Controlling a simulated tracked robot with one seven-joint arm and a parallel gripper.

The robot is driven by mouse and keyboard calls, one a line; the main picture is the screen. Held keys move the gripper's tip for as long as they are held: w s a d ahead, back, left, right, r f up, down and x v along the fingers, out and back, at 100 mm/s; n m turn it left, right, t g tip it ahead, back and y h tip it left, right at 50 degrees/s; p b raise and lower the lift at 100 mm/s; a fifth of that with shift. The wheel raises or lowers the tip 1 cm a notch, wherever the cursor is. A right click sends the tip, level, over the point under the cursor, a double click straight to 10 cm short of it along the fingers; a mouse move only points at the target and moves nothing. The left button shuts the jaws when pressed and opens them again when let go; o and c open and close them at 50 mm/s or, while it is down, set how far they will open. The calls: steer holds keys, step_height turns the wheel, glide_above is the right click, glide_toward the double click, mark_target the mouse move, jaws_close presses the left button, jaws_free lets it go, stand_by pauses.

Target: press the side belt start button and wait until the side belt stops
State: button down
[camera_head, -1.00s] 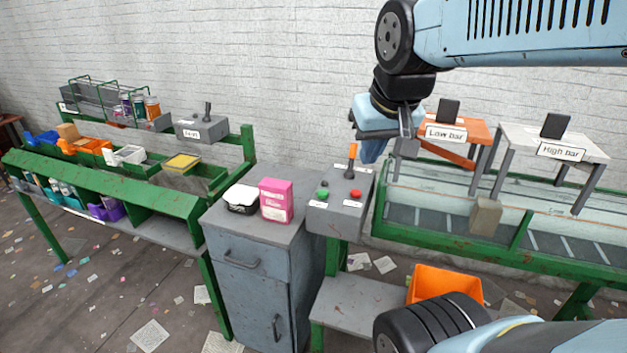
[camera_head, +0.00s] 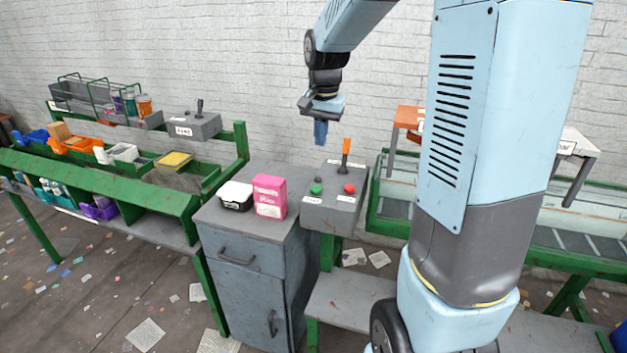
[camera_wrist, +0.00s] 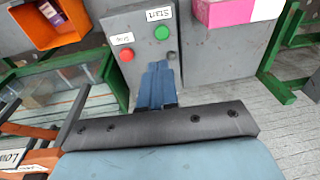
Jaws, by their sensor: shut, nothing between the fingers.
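The grey control box (camera_head: 333,212) stands between the cabinet and the right belt. It carries a green button (camera_head: 316,188), a red button (camera_head: 349,188) and an orange-handled lever (camera_head: 346,150). In the wrist view the green button (camera_wrist: 162,33) is beside an upside-down "Start" label, and the red button (camera_wrist: 127,54) beside another label. My gripper (camera_head: 320,143) is shut and empty, pointing down in the air above and behind the box. In the wrist view its blue fingers (camera_wrist: 157,66) appear below the green button, apart from it in the picture.
A grey cabinet (camera_head: 245,252) left of the box bears a pink box (camera_head: 270,197) and a black-and-white container (camera_head: 236,196). My arm hides much of the right belt (camera_head: 590,264). An orange crate (camera_wrist: 32,28) shows in the wrist view. A sorting bench (camera_head: 110,190) stands at left.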

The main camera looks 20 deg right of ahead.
mark_target(317, 188)
steer(key=shift+w+f, duration=0.35)
steer(key=shift+w, duration=0.1)
steer(key=f, duration=0.4)
steer(key=w+f, duration=0.1)
steer(key=f, duration=0.9)
steer(key=shift+w, duration=0.15)
